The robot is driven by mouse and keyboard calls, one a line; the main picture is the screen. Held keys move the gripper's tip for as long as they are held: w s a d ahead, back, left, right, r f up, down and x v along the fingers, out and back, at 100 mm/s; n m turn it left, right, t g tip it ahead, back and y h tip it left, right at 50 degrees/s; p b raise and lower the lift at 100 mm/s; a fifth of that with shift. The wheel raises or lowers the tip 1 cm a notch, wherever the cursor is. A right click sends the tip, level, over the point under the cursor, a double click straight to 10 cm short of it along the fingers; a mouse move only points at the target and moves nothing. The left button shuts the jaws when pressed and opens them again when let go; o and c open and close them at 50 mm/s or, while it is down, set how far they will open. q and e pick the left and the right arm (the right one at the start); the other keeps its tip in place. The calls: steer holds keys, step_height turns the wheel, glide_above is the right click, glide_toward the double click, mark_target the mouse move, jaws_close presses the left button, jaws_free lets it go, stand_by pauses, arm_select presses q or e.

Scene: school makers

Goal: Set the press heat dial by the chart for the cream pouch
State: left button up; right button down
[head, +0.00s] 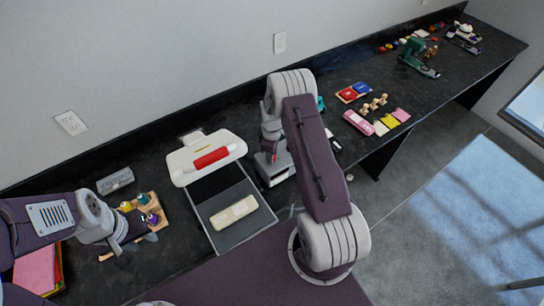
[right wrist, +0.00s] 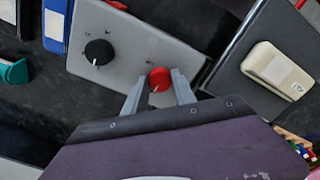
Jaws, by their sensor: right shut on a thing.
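In the right wrist view a grey control box carries a red dial (right wrist: 160,78) and a black dial (right wrist: 98,52), each with a white pointer line. My right gripper (right wrist: 160,88) is shut on the red dial, one finger on each side. The control box (head: 277,172) is partly covered by my right arm in the head view. The cream pouch (head: 233,212) lies on the dark lower plate of the open press (head: 206,155); it also shows in the right wrist view (right wrist: 278,70). My left gripper (head: 119,249) is beside the thread spools; its opening is unclear. I cannot make out a readable chart.
Thread spools stand on a wooden rack (head: 149,205) at the left. A grey case (head: 115,181) lies near the wall. Blue-edged card-like things (right wrist: 57,25) lie beside the control box. Colored pouches (head: 390,121) and tools (head: 418,58) lie farther along the bench.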

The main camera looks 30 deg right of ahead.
steer(key=shift+w+n, duration=0.1)
steer(key=shift+n, duration=0.5)
steer(key=c, duration=1)
jaws_free()
steer(key=shift+a, duration=0.1)
step_height(320, 180, up, 8)
steer(key=b, duration=0.3)
steer(key=shift+r, duration=0.55)
